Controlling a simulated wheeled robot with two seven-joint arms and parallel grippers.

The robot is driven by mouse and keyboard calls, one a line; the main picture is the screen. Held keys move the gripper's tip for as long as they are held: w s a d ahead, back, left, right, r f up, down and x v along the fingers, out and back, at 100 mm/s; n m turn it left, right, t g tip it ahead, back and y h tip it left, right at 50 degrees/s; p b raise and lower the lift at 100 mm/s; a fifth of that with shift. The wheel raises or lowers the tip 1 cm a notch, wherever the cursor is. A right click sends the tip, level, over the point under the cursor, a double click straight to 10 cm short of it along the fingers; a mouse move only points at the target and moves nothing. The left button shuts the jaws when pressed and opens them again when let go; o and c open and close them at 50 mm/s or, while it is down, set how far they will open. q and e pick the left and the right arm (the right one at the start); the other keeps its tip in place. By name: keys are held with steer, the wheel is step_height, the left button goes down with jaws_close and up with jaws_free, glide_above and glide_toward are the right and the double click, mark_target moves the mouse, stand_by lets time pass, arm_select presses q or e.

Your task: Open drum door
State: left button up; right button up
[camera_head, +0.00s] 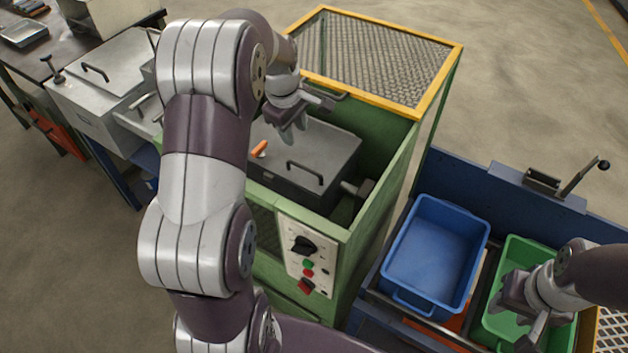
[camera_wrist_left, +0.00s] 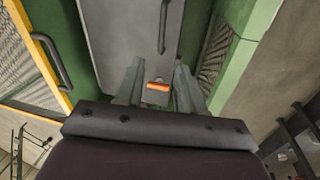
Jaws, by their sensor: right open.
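The grey drum (camera_head: 325,150) sits inside a green machine housing. Its flat grey lid, which I take for the door, carries a black bar handle (camera_head: 305,172) and has a small orange piece (camera_head: 259,149) near its left part. The lid lies closed. In the left wrist view the orange piece (camera_wrist_left: 158,87) shows between the fingertips, and the grey door (camera_wrist_left: 128,35) lies beyond them. My left gripper (camera_head: 291,132) is above the drum, its fingers apart; it also shows in the left wrist view (camera_wrist_left: 158,88). My right gripper (camera_head: 520,318) is open over the green bin.
A yellow-edged mesh guard (camera_head: 430,105) stands behind the drum. A control panel (camera_head: 308,262) is on the housing's front. A blue bin (camera_head: 440,250) and a green bin (camera_head: 528,250) stand at right. A grey box (camera_head: 105,85) is at left.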

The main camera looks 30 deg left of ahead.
mark_target(300, 165)
arm_select(q)
steer(key=shift+n, duration=0.7)
steer(key=f, duration=0.4)
steer(key=w+f, duration=0.1)
steer(key=f, duration=0.3)
steer(key=w+f, duration=0.1)
steer(key=f, duration=0.4)
steer(key=shift+w+a, duration=0.15)
steer(key=shift+a, duration=0.15)
steer(key=shift+d+r, duration=0.1)
jaws_close()
